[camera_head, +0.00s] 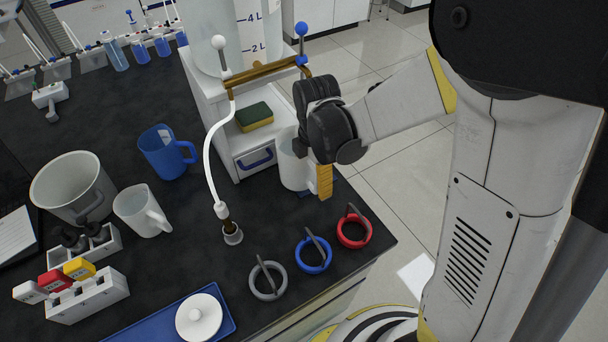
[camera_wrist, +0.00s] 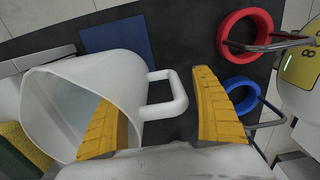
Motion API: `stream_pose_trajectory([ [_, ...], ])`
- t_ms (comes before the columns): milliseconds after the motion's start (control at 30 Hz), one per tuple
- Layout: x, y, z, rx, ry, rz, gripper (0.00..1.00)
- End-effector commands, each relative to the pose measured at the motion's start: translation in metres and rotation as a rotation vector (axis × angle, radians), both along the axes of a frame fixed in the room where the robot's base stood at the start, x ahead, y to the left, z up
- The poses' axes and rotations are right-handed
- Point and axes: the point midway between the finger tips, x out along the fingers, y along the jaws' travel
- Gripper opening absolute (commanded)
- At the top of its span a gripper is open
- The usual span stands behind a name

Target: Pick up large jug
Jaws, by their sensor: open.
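A white jug (camera_wrist: 85,85) with a looped handle (camera_wrist: 180,95) fills the left half of the wrist view. My gripper (camera_wrist: 162,122) is open, with one orange finger over the jug's near wall and the other to the right of the handle. The handle lies between the fingers; contact cannot be told. In the head view the jug (camera_head: 294,172) stands by the white drawer unit, partly hidden by my gripper (camera_head: 318,180). A large white jug (camera_head: 65,180) and a smaller white jug (camera_head: 138,212) stand at the left, beside a blue jug (camera_head: 165,155).
Red (camera_head: 353,230), blue (camera_head: 313,255) and grey (camera_head: 268,281) rings lie near the table edge. The drawer unit (camera_head: 262,143) carries a sponge (camera_head: 254,117) and a large graduated vessel. A white hose (camera_head: 212,165) hangs in front. A blue tray (camera_head: 165,332) lies at the front.

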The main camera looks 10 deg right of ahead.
Motion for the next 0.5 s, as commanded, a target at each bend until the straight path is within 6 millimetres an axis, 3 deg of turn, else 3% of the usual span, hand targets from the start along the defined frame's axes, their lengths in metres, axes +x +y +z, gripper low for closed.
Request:
stream_pose_trajectory([
  [33,0.000,0.002,-0.013,0.000,0.000,0.001,0.76],
  [167,0.000,0.002,-0.030,0.000,0.000,0.000,0.76],
  [400,0.000,0.002,-0.031,0.000,0.000,0.000,0.76],
  [500,0.000,0.002,-0.031,0.000,0.000,0.000,0.46],
])
